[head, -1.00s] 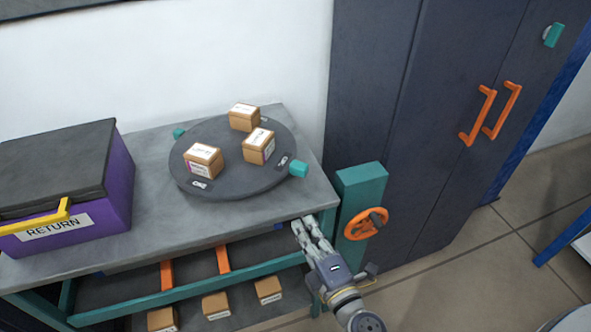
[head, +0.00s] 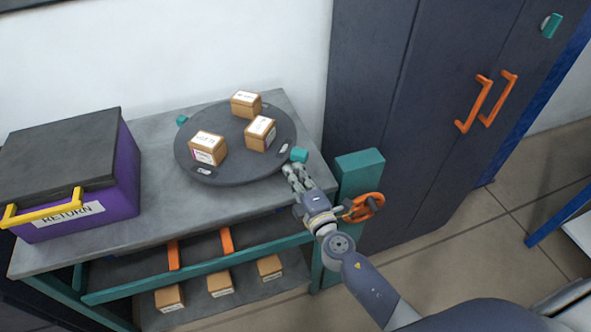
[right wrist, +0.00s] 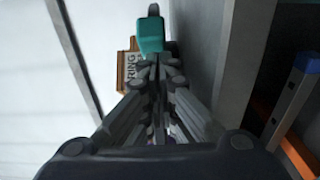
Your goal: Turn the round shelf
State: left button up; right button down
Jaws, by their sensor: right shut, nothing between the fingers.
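The round shelf (head: 222,168) is a dark grey disc on the grey workbench (head: 150,215), with three small labelled boxes on it: one at the back (head: 245,105), one at the right (head: 260,134) and one at the left (head: 208,149). A teal knob (head: 299,155) sticks out at its right edge and another (head: 182,120) at its back left. My right gripper (head: 293,170) is shut and empty, its fingertips right by the right knob. In the right wrist view a teal knob (right wrist: 150,35) is just beyond the fingertips; I cannot tell if they touch. My left gripper is not in view.
A purple RETURN bin (head: 110,200) with a dark lid and yellow handle stands left on the bench. A teal post with an orange handwheel (head: 365,207) is right of my gripper. A dark cabinet (head: 400,110) stands behind. Several boxes are below the bench.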

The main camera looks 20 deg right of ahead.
jog(key=shift+w, duration=0.15)
jog(key=shift+d, duration=0.15)
jog(key=shift+w+d+b, duration=0.3)
jog(key=shift+w+d, duration=0.6)
jog(key=shift+d, duration=0.1)
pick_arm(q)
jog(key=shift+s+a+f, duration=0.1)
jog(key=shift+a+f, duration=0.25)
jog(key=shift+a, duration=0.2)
pick_arm(e)
jog(key=shift+s+a, duration=0.1)
